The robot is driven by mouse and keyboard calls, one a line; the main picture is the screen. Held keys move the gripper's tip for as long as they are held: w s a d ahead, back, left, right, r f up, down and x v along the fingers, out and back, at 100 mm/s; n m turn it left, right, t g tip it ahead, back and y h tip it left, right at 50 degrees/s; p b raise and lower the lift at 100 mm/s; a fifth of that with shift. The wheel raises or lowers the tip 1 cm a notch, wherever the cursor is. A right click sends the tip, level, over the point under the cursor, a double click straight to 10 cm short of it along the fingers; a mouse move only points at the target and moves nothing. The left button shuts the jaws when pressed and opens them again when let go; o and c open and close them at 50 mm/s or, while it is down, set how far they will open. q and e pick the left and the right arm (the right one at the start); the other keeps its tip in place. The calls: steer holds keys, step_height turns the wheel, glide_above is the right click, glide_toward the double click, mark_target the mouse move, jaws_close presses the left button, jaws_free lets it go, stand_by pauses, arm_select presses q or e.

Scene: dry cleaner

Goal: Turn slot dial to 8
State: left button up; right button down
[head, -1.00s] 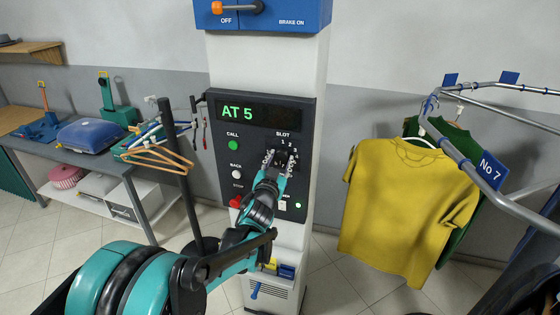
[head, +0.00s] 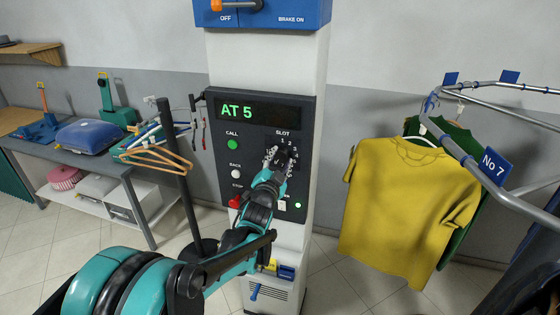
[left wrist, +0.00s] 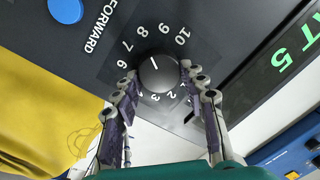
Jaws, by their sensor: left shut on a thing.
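The slot dial (left wrist: 161,77) is a round dark grey knob with a white pointer mark, ringed by printed numbers. In the left wrist view the mark points at about 8. My left gripper (left wrist: 163,77) has one finger on each side of the dial and is shut on it. In the head view the left gripper (head: 277,160) reaches the panel from below and partly hides the dial (head: 286,149) and its numbers. The green display (head: 250,111) reads AT 5. My right gripper is not in view.
The control panel (head: 221,150) carries a green CALL button (head: 233,144), a white BACK button (head: 236,173) and a red STOP button (head: 236,201). A blue FORWARD button (left wrist: 66,10) is near the dial. A yellow shirt (head: 408,205) hangs on a rail at right.

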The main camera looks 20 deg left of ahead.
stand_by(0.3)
arm_select(q)
steer(key=o, duration=1.2)
steer(key=s, duration=1.2)
steer(key=shift+d+f, duration=0.2)
steer(key=shift+f, duration=0.05)
